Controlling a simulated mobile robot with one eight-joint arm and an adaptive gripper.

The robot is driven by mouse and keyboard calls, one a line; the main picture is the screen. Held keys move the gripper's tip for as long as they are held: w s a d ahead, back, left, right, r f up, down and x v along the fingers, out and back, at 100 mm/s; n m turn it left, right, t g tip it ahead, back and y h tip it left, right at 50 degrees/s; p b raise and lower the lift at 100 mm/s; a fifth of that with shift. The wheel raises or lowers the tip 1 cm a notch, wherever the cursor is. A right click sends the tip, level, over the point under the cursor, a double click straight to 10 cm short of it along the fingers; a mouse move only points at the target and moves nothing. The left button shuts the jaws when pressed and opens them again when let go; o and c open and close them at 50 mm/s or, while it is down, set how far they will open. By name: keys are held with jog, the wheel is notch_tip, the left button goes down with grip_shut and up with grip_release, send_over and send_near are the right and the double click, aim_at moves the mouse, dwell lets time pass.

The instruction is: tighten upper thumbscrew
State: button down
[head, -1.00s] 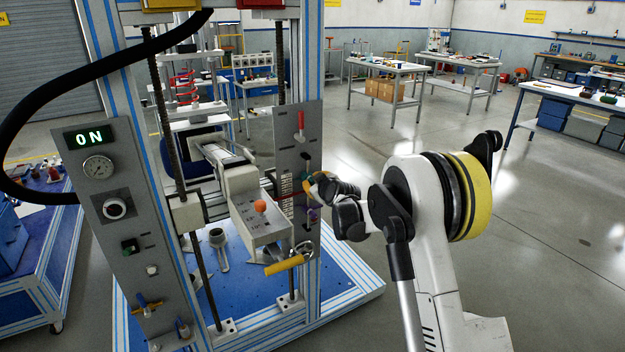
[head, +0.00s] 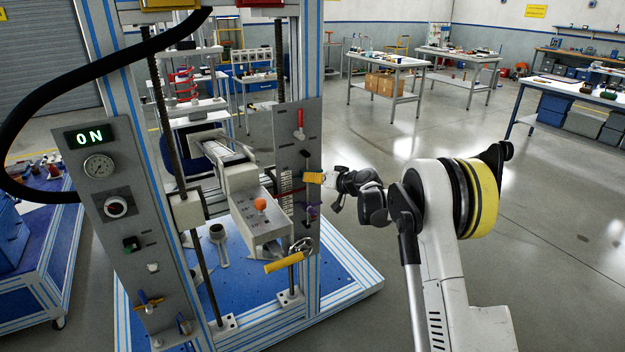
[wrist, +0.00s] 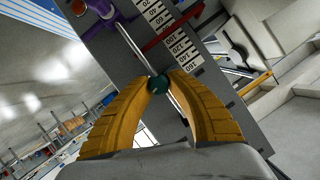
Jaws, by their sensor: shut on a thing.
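The upper thumbscrew is a small teal knob (wrist: 158,84) beside a printed scale, seen in the wrist view. My gripper (wrist: 163,80) has its two yellow fingers closed around it, with the tips touching its sides. In the head view my gripper (head: 308,178) reaches the right-hand panel (head: 296,150) of the test rig from the right, and its fingers hide the teal knob there. A purple knob (head: 312,211) sits lower on the same panel; it also shows at the top of the wrist view (wrist: 102,7).
A red pointer (wrist: 170,28) crosses the scale (wrist: 178,45). A red-handled lever (head: 300,122) is above my gripper on the panel. The floor right of the rig is open.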

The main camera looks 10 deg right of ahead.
jog(key=m+y, duration=0.2)
jog(key=m, duration=0.1)
jog(key=shift+f+b, duration=0.1)
jog(key=shift+b, duration=0.2)
jog(key=shift+m+y, duration=0.6)
jog(key=shift+m, duration=0.4)
jog(key=shift+a+m+b, duration=0.1)
jog(key=shift+m+b, duration=0.2)
jog(key=shift+b, duration=0.05)
jog(key=c, duration=1.2)
grip_release()
jog(key=shift+a, duration=0.15)
jog(key=shift+s+d, duration=0.1)
jog(key=shift+d, duration=0.15)
jog(key=v, duration=1.1)
jog(key=shift+s+d, duration=0.2)
jog(key=shift+s, duration=0.1)
